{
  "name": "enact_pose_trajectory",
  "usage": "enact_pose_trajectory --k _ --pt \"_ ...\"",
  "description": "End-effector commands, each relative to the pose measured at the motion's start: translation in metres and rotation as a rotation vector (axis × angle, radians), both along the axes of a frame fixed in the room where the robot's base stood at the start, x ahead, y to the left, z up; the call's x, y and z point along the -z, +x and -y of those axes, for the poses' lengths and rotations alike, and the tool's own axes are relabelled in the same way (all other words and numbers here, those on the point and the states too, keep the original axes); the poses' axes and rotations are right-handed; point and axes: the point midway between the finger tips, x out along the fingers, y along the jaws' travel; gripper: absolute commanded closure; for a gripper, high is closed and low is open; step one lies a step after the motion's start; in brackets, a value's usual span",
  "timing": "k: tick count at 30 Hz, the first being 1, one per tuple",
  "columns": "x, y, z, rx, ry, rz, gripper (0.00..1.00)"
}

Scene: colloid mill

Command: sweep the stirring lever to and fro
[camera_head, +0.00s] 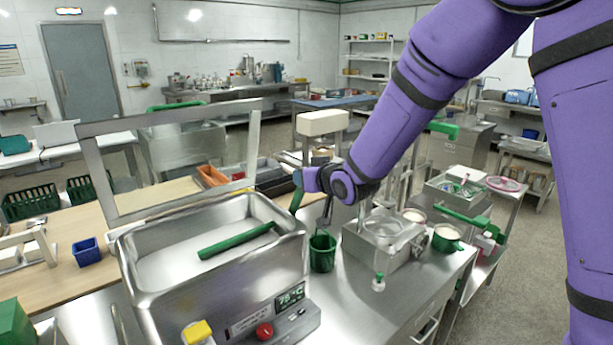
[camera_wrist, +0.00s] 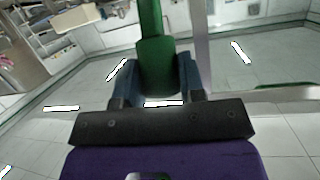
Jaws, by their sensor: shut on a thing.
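My gripper (camera_head: 301,186) is at the right rim of the steel tub (camera_head: 140,262), beside the upright frame. In the wrist view my gripper (camera_wrist: 157,78) is shut on a green lever (camera_wrist: 153,48), with one blue-grey finger on each side of it. The lever runs up out of the top of that view. A green bar (camera_head: 237,240) lies slanted across the tub.
A green cup (camera_head: 322,253) stands on the steel bench just below my wrist. A steel unit (camera_head: 378,243) and a green pot (camera_head: 447,237) stand to its right. The grey metal frame (camera_head: 180,113) rises behind the tub. A blue bin (camera_head: 87,251) is at the left.

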Motion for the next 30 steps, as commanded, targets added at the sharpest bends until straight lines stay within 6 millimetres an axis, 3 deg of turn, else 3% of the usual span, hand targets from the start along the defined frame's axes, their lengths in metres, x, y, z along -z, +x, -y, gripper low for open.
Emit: enact_pose_trajectory --k 2,3,6,17,30 --pt "0.003 -0.002 0.001 0.001 -0.003 -0.009 1.0" --pt "0.004 -0.002 0.001 0.001 -0.003 -0.009 0.57" --pt "0.003 -0.001 0.001 0.001 -0.003 -0.008 0.38" --pt "0.0 -0.004 0.003 0.001 -0.002 -0.005 0.38" --pt "-0.021 -0.063 0.034 0.001 -0.002 -0.004 0.38"
